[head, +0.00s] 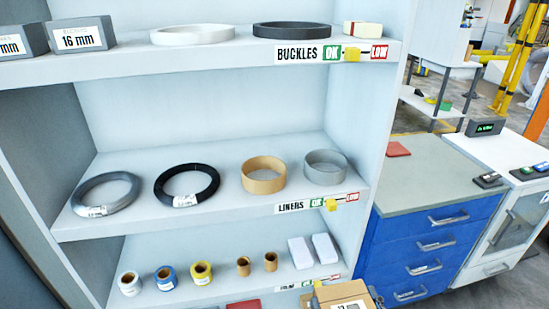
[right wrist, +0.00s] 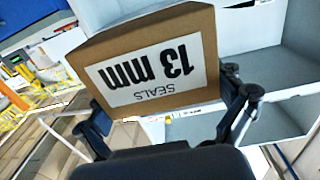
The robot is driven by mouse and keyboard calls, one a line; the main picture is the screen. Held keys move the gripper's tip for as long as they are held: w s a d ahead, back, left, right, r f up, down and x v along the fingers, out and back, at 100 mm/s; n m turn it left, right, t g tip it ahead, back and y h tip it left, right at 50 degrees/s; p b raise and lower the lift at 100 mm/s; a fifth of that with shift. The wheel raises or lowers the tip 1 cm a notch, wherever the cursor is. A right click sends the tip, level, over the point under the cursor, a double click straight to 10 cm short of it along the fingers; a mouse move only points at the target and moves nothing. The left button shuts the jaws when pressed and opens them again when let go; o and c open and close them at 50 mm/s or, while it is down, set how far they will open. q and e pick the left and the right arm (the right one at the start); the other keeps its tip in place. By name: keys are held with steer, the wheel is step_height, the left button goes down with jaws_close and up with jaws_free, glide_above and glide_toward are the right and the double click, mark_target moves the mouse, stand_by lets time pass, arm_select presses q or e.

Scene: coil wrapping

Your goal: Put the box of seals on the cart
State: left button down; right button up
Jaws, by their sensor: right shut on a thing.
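The box of seals (right wrist: 160,62) is a brown cardboard box with a white label reading "SEALS 13 mm", upside down in the right wrist view. My right gripper (right wrist: 168,108) is shut on it, with one finger at each side. In the head view the box (head: 342,297) shows at the bottom edge, in front of the lowest shelf, partly cut off by the frame. My left gripper is not in view. I cannot make out a cart for certain in either view.
A white shelf unit (head: 240,133) fills the left and middle, holding rings, tape rolls and small boxes. A blue drawer cabinet (head: 420,245) stands right of it, its grey top (head: 430,178) mostly clear except for a red pad (head: 397,149).

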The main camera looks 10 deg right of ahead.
steer(key=shift+r, duration=0.1)
steer(key=w+a+r+n+g+y, duration=0.2)
steer(key=w+a+n+g+y, duration=0.2)
steer(key=a+n+y, duration=0.2)
steer(key=w+a+r+n+g+y, duration=0.3)
steer(key=w+a+n+g+y, duration=0.1)
steer(key=a+y, duration=0.5)
steer(key=a+n+g, duration=0.1)
steer(key=a+n, duration=0.1)
steer(key=shift+n+g+y, duration=0.3)
steer(key=shift+y, duration=0.1)
